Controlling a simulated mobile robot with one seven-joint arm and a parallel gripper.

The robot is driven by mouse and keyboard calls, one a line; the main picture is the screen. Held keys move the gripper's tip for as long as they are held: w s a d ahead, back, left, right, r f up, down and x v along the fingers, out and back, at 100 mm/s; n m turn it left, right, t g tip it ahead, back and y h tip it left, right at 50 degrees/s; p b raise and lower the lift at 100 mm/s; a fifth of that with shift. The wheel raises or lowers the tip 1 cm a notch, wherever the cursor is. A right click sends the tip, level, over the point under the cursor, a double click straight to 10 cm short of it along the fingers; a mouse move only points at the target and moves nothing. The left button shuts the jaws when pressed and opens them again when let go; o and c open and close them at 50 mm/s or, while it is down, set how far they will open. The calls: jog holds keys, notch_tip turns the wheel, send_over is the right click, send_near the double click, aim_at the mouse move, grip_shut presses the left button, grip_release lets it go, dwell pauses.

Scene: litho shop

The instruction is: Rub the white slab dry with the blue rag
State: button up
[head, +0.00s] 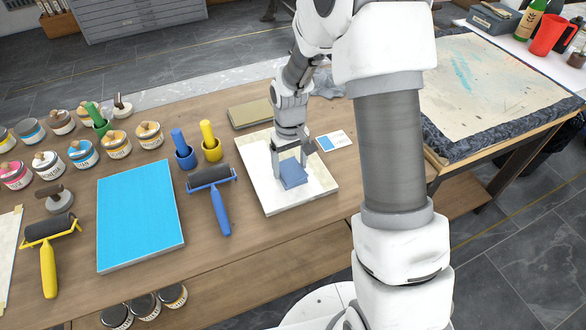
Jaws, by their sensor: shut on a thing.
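The white slab (255,165) lies flat on the wooden table, right of the blue-handled roller. The blue rag (294,174) is a small folded block at the middle of the slab. My gripper (291,168) points down over the slab with its fingers at the rag, shut on it. The rag appears to rest on the slab, though its underside is hidden. My gripper and wrist hide part of the slab's far side. I cannot tell whether the slab's surface is wet.
A blue-handled roller (222,205) lies close left of the slab. A bright blue slab (140,215) and several ink tins (83,153) are further left. A small card (332,141) lies right of the white slab.

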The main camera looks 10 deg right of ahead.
jog(key=shift+w+a+p, duration=0.2)
jog(key=shift+w+a, duration=0.3)
jog(key=shift+w, duration=2.05)
jog(key=shift+w+a+p, duration=0.25)
jog(key=shift+w+a, duration=0.3)
jog(key=shift+w, duration=2.05)
jog(key=shift+w+a+p, duration=0.2)
jog(key=shift+w+a, duration=0.3)
jog(key=shift+w, duration=2.05)
jog(key=shift+s+d, duration=0.15)
jog(key=shift+s, duration=0.6)
jog(key=shift+s+d, duration=0.15)
jog(key=shift+s, duration=0.55)
jog(key=shift+w+a+f, duration=0.1)
jog(key=shift+w+a, duration=0.05)
jog(key=shift+w, duration=0.6)
jog(key=shift+w+a, duration=0.15)
jog(key=shift+w, duration=0.55)
